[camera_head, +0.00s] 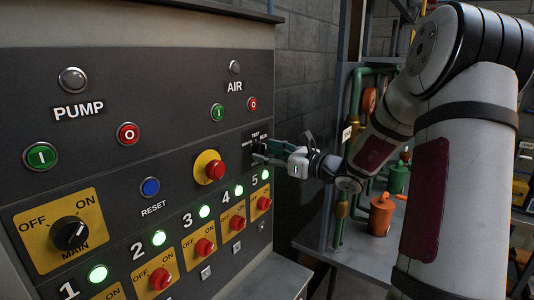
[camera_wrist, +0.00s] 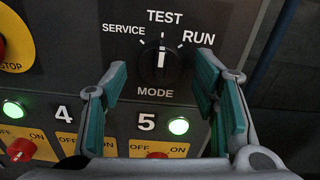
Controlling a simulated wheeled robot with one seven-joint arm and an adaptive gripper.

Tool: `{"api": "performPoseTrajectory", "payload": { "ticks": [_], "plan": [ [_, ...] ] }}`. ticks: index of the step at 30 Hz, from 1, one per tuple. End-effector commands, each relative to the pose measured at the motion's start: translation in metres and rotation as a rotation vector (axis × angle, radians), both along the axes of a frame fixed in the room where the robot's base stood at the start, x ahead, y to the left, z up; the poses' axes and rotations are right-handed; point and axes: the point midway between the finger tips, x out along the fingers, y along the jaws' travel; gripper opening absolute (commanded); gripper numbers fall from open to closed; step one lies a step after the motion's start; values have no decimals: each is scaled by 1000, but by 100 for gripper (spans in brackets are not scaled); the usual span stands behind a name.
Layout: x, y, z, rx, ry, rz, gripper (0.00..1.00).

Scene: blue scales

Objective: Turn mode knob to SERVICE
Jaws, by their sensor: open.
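The black mode knob (camera_wrist: 158,68) is on the dark panel in the wrist view, above the MODE label. Its white mark points up to TEST, between SERVICE at upper left and RUN at upper right. My gripper (camera_wrist: 163,72) is open, with one teal-padded finger on each side of the knob and a visible gap to it. In the head view my gripper (camera_head: 268,152) is at the panel's right edge, by the small TEST and RUN lettering. The knob is hard to make out there.
Lit indicator 5 (camera_wrist: 178,126) and its red switch lie below the knob. A red stop button on yellow (camera_head: 215,170) is to the left. The black-and-yellow MAIN switch (camera_head: 70,233) is at lower left. A shelf with an orange canister (camera_head: 381,215) stands right of the panel.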

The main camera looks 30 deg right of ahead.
Motion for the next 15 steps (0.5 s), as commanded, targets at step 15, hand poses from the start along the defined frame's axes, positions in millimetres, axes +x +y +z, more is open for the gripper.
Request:
{"api": "performPoseTrajectory", "payload": {
  "ticks": [15],
  "plan": [
    [6, 3, 0, 0, -1, 1, 27]
  ]
}}
